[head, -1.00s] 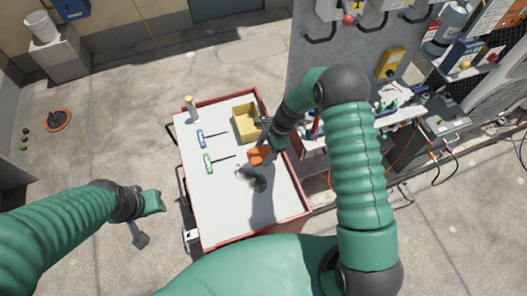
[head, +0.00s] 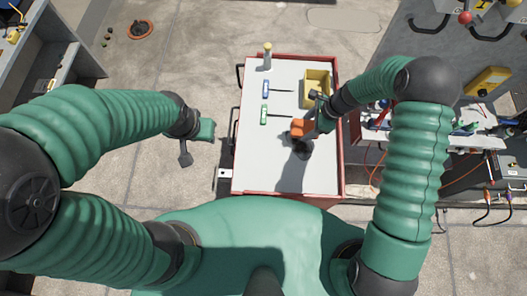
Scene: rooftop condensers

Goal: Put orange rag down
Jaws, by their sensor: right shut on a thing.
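The orange rag (head: 298,127) is in the jaws of my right gripper (head: 308,125), over the right half of the white cart top (head: 257,165). A dark shadow lies below it on the top, and I cannot tell whether the rag touches the surface. My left gripper (head: 197,145) hangs left of the cart, over the concrete floor, with its two fingers spread apart and nothing between them.
On the cart stand a yellow bin (head: 317,80), a blue-handled screwdriver (head: 266,89), a green-handled screwdriver (head: 265,115) and a yellow-capped bottle (head: 267,58). A cluttered shelf (head: 480,138) is at right. The cart top's front left is bare.

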